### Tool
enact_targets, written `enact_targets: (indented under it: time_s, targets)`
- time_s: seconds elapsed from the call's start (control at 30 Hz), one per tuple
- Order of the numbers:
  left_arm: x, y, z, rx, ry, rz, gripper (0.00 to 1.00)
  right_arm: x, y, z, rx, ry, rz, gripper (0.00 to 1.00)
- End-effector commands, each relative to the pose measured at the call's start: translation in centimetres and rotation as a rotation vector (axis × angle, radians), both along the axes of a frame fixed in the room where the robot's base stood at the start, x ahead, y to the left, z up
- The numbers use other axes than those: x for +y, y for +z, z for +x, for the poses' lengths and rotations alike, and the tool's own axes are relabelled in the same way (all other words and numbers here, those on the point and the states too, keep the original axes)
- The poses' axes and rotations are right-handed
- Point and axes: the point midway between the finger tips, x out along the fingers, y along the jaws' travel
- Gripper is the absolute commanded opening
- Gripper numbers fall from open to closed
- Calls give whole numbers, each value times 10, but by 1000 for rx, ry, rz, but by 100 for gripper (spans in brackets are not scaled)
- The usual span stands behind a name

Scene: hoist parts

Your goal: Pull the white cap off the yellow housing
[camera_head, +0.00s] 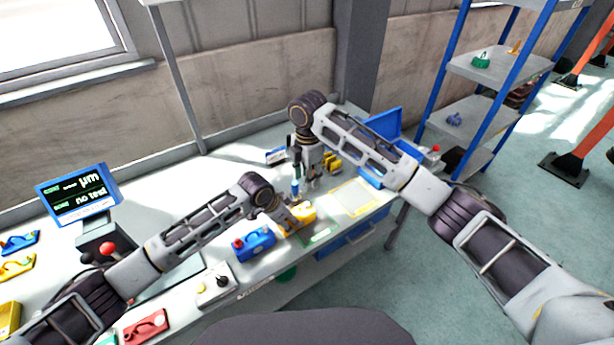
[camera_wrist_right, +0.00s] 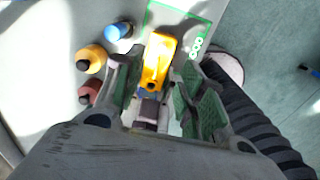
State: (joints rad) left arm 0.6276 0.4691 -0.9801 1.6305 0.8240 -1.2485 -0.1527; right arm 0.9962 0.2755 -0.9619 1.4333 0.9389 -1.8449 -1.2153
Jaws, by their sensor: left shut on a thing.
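The yellow housing (camera_head: 304,211) lies on the bench at the green-outlined mat, and my left gripper (camera_head: 290,215) is shut on it from the left. It also shows in the right wrist view as a yellow body (camera_wrist_right: 157,60) with a dark round hole near its lower end. My right gripper (camera_head: 311,183) points down above the bench just behind the housing. In the wrist view its jaws (camera_wrist_right: 160,95) are apart, with a pale pinkish block (camera_wrist_right: 151,108) between them. I cannot tell whether that block is the white cap; the cap is not clearly visible elsewhere.
Yellow (camera_wrist_right: 92,57), red (camera_wrist_right: 90,90) and blue (camera_wrist_right: 117,31) cylinders stand close left of my right jaws. A blue housing (camera_head: 254,243) lies nearer the front edge. A yellow-outlined mat (camera_head: 354,197) is empty, with a blue bin (camera_head: 384,126) behind it.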

Motion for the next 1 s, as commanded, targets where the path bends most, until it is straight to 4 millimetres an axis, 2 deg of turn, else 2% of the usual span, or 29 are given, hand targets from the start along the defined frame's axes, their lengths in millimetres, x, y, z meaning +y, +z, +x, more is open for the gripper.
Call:
enact_targets:
  time_s: [0.57,0.77,1.0]
  targets:
    - [-1,1,1,-3,-1,-2,8,0,-2,-3,9,16,-12,40]
    - [-1,1,1,-2,0,-2,8,0,-13,-3,9,15,-12,40]
    - [-1,1,1,-3,-1,-2,8,-1,-38,-4,11,16,-13,40]
